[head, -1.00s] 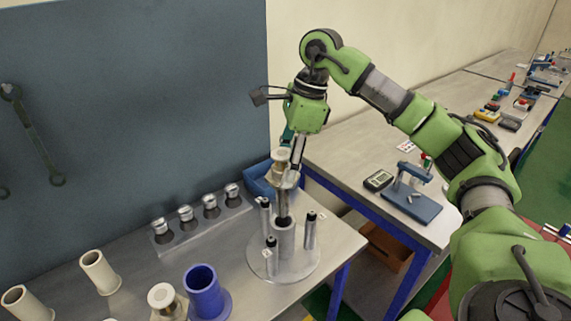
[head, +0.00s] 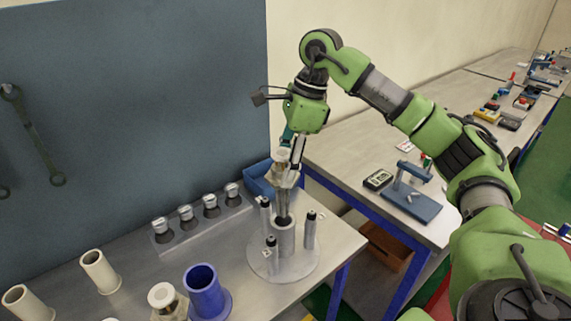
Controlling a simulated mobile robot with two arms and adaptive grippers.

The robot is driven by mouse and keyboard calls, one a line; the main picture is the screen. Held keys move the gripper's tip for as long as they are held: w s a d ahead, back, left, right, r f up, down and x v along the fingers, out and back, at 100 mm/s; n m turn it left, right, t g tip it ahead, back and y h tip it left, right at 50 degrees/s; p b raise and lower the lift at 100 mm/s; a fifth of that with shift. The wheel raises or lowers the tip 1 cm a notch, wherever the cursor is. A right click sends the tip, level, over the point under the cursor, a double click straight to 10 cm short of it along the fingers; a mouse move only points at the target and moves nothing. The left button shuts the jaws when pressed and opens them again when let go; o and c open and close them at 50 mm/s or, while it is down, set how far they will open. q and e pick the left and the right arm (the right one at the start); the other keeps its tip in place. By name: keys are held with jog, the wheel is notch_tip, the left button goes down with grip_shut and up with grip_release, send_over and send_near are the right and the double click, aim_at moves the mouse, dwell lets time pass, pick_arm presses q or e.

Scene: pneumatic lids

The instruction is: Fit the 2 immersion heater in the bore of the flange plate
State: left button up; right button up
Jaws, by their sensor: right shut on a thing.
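The flange plate (head: 262,268) is a round grey metal disc on the table, with an upright tube (head: 284,238) at its middle and several black-topped posts around it. My right gripper (head: 288,178) comes down from above and is shut on an immersion heater (head: 281,158) with a pale metal head. The heater stands roughly upright over the central tube. Its dark rod (head: 283,205) reaches down to the tube's mouth; how deep it sits inside cannot be told. A similar pale-headed piece (head: 163,297), perhaps the other heater, stands at the front edge of the picture. My left gripper is out of view.
A blue flanged cylinder (head: 204,290) and two cream tubes (head: 98,270) stand at front left. A rack (head: 208,229) with several metal-capped pieces lies behind. A blue bin (head: 259,182) is behind the gripper. A second bench with a blue stand (head: 412,202) is at right.

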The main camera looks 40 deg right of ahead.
aim_at(286, 208)
jog(key=shift+f+b, duration=4.7)
jog(key=shift+f, duration=1.85)
jog(key=o, duration=1.2)
jog(key=shift+o, duration=0.2)
jog(key=p+v, duration=0.5)
jog(key=v, duration=0.2)
